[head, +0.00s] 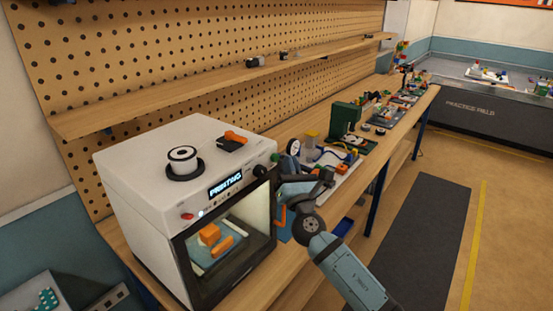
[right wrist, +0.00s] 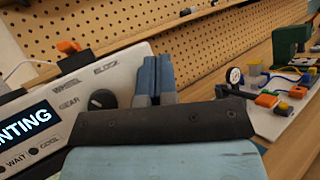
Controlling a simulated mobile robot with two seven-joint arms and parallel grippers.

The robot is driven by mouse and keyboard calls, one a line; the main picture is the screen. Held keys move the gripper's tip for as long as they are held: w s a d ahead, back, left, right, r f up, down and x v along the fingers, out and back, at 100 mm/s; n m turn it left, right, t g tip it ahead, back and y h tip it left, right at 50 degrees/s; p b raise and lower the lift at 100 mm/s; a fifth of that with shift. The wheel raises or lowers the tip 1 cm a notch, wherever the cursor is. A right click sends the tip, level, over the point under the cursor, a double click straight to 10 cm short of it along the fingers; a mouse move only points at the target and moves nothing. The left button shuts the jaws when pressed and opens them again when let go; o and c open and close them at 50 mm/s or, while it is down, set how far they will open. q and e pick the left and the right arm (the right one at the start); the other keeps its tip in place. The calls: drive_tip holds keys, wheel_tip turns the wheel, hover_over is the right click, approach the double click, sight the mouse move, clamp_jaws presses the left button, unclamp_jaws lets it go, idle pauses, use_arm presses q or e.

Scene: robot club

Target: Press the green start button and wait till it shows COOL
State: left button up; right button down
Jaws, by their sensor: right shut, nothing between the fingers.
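The white printer (head: 130,165) stands on the bench at the left, and its display (head: 226,186) reads PRINTING. The display also shows in part in the right wrist view (right wrist: 25,122), above small WAIT and COOL labels. A small green spot (head: 274,157), likely the start button, shows at the right end of the front panel. My right gripper (head: 281,166) is close beside it, with shut, empty blue fingers (right wrist: 153,78). Whether they touch it I cannot tell. A black selector knob (right wrist: 102,99) is left of the fingers. My left gripper is out of view.
Orange parts (head: 210,234) lie in the printer's lit chamber. A spool (head: 183,158) and an orange-and-black item (head: 235,138) are on its top. A red button (head: 187,216) is at the panel's left.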

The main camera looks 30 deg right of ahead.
drive_tip(key=s, duration=0.1)
drive_tip(key=s+d, duration=0.1)
drive_tip(key=s, duration=0.2)
drive_tip(key=shift+s+d, duration=0.1)
drive_tip(key=shift+d, duration=0.25)
idle(0.6)
drive_tip(key=s+a+f+m+g+y+p, duration=0.1)
drive_tip(key=s+a+f+m+g+y, duration=0.2)
drive_tip(key=f+m, duration=0.5)
drive_tip(key=s+a+f+m+g+y, duration=0.1)
drive_tip(key=s+a+f+m+g, duration=0.3)
drive_tip(key=f, duration=0.8)
drive_tip(key=s+a+f+m+g+y, duration=0.2)
drive_tip(key=s+a+f+m, duration=0.3)
drive_tip(key=s+f+m, duration=0.2)
drive_tip(key=s+a+f+m+g+y, duration=0.2)
drive_tip(key=s+a+f+m, duration=0.3)
drive_tip(key=s, duration=0.5)
wheel_tip(320, 180, down, 2)
drive_tip(key=m+y, duration=0.1)
drive_tip(key=m, duration=0.2)
drive_tip(key=shift+s+a+g+p, duration=0.15)
drive_tip(key=shift+s+g+p, duration=0.2)
drive_tip(key=shift+s+g, duration=0.05)
idle(2.1)
